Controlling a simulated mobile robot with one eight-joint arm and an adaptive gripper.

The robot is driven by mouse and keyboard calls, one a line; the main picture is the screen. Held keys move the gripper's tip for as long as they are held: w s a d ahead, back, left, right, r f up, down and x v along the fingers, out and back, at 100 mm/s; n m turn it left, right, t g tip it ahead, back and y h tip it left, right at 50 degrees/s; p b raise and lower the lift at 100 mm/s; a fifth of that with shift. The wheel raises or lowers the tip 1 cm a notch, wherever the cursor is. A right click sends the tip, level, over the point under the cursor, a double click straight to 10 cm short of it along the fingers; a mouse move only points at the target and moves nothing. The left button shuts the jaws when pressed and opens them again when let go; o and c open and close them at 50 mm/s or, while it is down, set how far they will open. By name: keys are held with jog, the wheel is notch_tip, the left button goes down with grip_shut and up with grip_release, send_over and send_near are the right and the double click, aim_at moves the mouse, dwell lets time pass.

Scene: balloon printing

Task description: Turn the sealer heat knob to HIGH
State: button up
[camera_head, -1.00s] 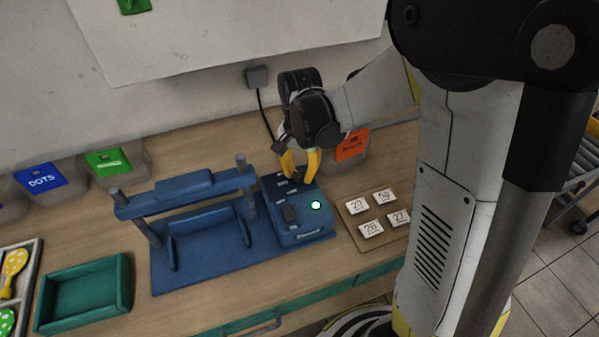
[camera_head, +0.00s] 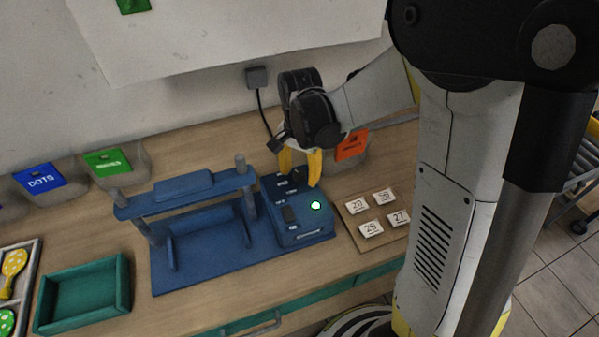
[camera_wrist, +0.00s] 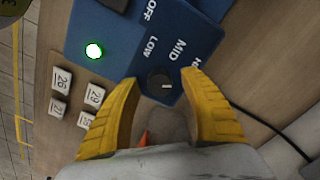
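The blue sealer (camera_head: 190,240) stands on the table with its control box (camera_head: 303,232) at the right end. In the wrist view the dark round heat knob (camera_wrist: 160,84) bears a short white mark on its right side. LOW and MID labels are readable beside it; the HIGH label (camera_wrist: 197,62) is partly hidden by a finger. My gripper (camera_wrist: 160,78) has its yellow fingers apart, one on each side of the knob. I cannot tell whether they touch it. In the head view my gripper (camera_head: 300,180) is over the back of the control box.
A green light (camera_wrist: 94,50) glows on the box. A board with number tiles (camera_head: 372,230) lies to its right, and an orange-labelled bin (camera_head: 349,160) stands behind. A black cord (camera_head: 262,112) runs down the wall. A green tray (camera_head: 84,293) sits at the left.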

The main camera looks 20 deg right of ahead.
aim_at(300, 173)
notch_tip(300, 173, up, 12)
dwell(0.6)
jog(key=shift+s, duration=0.1)
